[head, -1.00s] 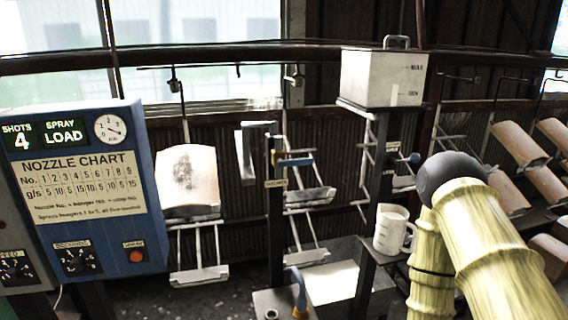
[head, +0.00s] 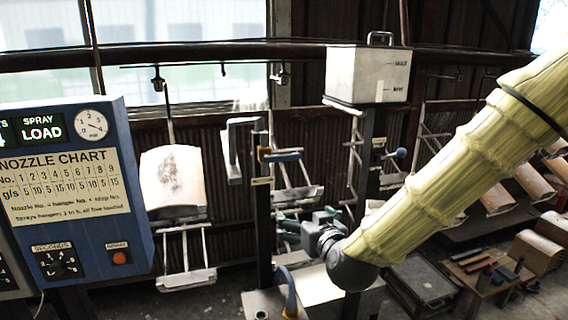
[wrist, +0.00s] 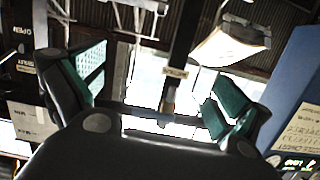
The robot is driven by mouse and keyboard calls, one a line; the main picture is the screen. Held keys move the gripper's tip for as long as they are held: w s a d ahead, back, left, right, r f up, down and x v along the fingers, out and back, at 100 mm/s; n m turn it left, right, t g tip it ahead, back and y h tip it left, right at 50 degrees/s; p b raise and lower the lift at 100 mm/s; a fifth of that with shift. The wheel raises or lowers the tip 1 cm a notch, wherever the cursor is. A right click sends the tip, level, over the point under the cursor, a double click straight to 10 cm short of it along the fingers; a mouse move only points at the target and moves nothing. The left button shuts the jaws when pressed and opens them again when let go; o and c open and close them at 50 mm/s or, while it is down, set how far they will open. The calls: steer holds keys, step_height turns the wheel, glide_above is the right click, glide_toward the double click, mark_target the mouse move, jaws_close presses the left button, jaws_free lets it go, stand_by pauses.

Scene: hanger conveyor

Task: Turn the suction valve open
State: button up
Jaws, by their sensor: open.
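The suction valve (head: 282,157) has a blue lever and a yellowish fitting on a dark post, with a small label (head: 262,181) below it. In the head view the lever points right from the post, roughly level. My gripper (head: 306,226) is below and right of the lever, apart from it in the picture. In the wrist view my gripper (wrist: 160,92) is open, with green pads left and right. The labelled post (wrist: 178,45) appears between the pads, upside down. The valve (wrist: 168,103) is small and blurred there; I see no contact with it.
A blue control panel (head: 140,200) with a nozzle chart stands at left. A white tank (head: 350,75) stands behind, on a dark stand. Hangers with curved pieces (head: 172,178) hang along the rail. A low table with tools (head: 485,268) is at right.

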mark_target(284, 155)
step_height(284, 155, up, 12)
steer(key=a+t, duration=0.2)
steer(key=t, duration=0.1)
steer(key=shift+n+y, duration=0.3)
steer(key=shift+y, duration=0.1)
steer(key=p+x, duration=0.1)
steer(key=x, duration=0.4)
steer(key=p+x, duration=0.2)
steer(key=x, duration=0.3)
steer(key=shift+w+a+f, duration=0.1)
steer(key=shift+w+f, duration=0.05)
steer(key=shift+w, duration=0.1)
steer(key=c, duration=1.3)
